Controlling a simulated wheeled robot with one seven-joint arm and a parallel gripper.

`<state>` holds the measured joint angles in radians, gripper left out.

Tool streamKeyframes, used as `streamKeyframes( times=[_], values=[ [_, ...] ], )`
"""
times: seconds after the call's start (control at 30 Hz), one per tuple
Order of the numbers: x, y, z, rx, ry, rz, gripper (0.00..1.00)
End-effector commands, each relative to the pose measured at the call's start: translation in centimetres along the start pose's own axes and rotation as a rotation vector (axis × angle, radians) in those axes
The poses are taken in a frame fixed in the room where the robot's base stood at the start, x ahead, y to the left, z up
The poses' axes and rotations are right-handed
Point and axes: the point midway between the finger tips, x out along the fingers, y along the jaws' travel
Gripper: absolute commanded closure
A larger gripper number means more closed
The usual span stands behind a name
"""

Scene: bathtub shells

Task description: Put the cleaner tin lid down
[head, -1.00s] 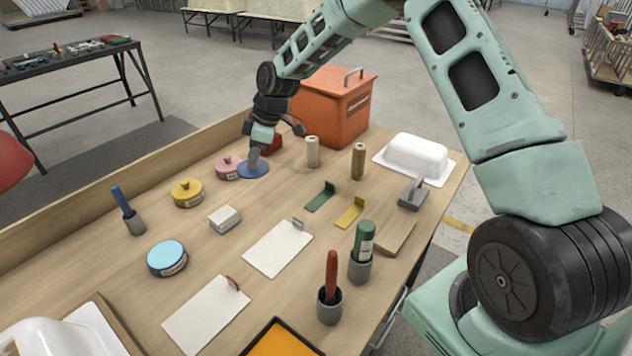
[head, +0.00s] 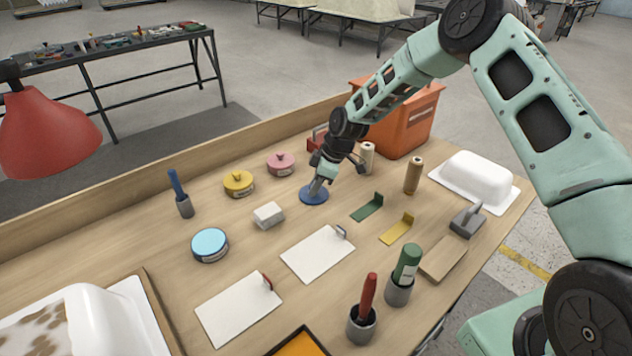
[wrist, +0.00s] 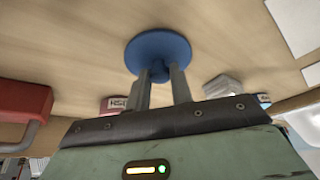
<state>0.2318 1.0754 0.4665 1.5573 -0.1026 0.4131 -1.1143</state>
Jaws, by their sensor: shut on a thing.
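The cleaner tin lid, a round blue disc (head: 313,197), is in my gripper (head: 318,184), right of the yellow tin and below the pink tin in the head view. My gripper is shut on the lid's knob. In the wrist view the lid (wrist: 158,46) fills the space beyond the fingertips (wrist: 160,74). It is at or close above the wooden bench top; I cannot tell whether it touches.
The yellow tin (head: 238,183) and pink tin (head: 281,164) stand left and behind. A white-grey block (head: 269,215) and a green bracket (head: 368,207) flank the lid. An orange box (head: 412,118) stands behind my arm. Bare wood surrounds the lid.

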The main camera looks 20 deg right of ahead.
Motion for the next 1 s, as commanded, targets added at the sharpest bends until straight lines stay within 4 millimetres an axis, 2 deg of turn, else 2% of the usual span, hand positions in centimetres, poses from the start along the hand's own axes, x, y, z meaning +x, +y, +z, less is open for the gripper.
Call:
streamKeyframes(
  times=[0.3,0.33,0.4,0.8,0.87,1.0],
  values=[
    [0.3,0.1,0.1,0.000,0.001,0.002,1.00],
    [0.3,0.1,0.1,0.000,0.001,0.002,0.75],
    [0.2,0.1,0.1,0.000,0.001,0.002,0.56],
    [-0.5,0.1,-0.1,0.000,0.001,0.003,0.56],
    [-1.2,0.2,0.0,0.000,0.001,0.005,0.56],
    [-3.9,0.2,0.0,0.000,0.002,0.007,0.56]
  ],
)
